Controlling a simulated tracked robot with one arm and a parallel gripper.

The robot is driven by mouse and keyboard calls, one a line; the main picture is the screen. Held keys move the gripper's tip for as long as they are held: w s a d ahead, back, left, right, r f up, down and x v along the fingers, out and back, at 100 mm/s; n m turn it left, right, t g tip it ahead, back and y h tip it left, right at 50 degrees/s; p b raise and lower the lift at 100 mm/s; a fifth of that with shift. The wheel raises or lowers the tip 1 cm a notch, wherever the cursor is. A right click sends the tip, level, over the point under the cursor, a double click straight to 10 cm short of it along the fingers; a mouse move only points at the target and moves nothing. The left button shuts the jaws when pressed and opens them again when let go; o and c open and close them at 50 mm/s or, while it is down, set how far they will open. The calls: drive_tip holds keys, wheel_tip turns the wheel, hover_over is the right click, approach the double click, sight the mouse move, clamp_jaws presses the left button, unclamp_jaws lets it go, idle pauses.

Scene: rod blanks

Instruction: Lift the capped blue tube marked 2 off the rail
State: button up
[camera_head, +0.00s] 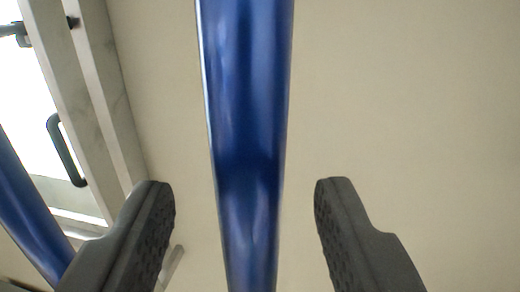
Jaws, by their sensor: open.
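A glossy blue tube (247,130) runs from the top edge to the bottom edge of the view, nearly upright in the picture. My gripper (245,185) is open, with one dark grey finger on each side of this tube and a gap on both sides. Neither finger visibly touches it. No cap, number mark or rail shows, so I cannot tell whether it is the tube marked 2. A second blue tube (25,210) shows at the left edge, partly hidden by the left finger.
A pale frame (85,90) with a black handle (66,150) stands at the upper left, bright behind. A plain beige surface (420,110) fills the right side, with no objects on it.

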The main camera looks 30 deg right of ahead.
drive_tip(key=shift+p+x, duration=0.35)
drive_tip(key=shift+x, duration=1.1)
drive_tip(key=shift+d, duration=0.1)
clamp_jaws()
drive_tip(key=shift+s+r, duration=0.1)
drive_tip(key=shift+r, duration=0.05)
